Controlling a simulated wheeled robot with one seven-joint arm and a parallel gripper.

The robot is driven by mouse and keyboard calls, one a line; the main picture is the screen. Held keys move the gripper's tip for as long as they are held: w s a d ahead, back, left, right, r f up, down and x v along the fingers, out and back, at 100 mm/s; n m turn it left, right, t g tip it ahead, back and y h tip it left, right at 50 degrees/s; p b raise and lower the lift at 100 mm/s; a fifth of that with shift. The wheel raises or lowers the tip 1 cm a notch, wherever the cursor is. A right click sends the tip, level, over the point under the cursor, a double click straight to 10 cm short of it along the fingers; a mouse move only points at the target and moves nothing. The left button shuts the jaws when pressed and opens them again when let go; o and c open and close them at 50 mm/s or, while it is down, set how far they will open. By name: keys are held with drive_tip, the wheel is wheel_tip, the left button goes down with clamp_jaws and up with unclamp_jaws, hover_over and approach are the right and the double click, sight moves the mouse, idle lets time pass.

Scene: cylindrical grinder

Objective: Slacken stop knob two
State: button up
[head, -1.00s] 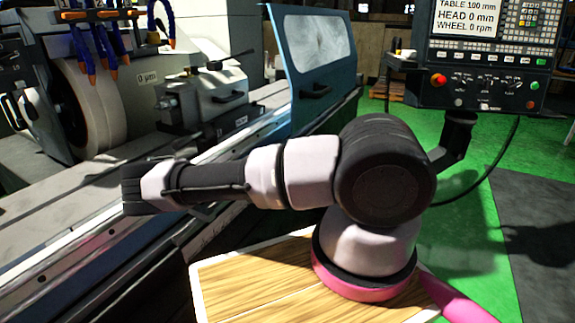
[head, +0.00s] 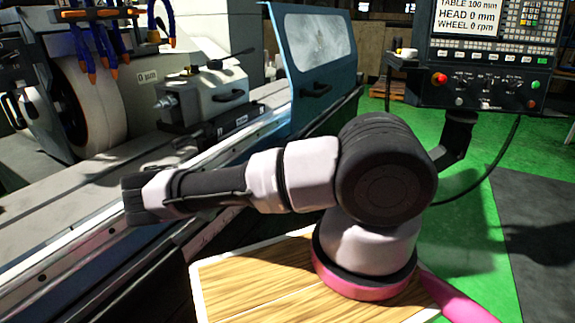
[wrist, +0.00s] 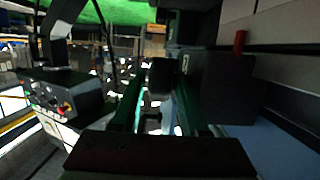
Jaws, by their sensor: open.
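In the wrist view, my gripper (wrist: 160,92) is open, with its two dark green fingers pointing away from the camera. A small dark knob (wrist: 161,75) shows between the fingertips; I cannot read a number on it or tell whether the fingers touch it. A dark block (wrist: 228,88) with a small red piece (wrist: 240,42) stands just right of the fingers. In the head view, my arm reaches left over the front of the grinder, and its end hides the gripper and the knob.
The grinder table (head: 40,190) runs along the left, with a grinding wheel (head: 92,105) and a tailstock (head: 205,92) behind my arm. A blue door (head: 318,65) stands at the back. A control panel (head: 485,60) hangs at right, also at left in the wrist view (wrist: 62,98).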

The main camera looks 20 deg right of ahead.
drive_tip(key=v, duration=1)
drive_tip(key=shift+s+a, duration=0.25)
drive_tip(key=shift+r, duration=0.1)
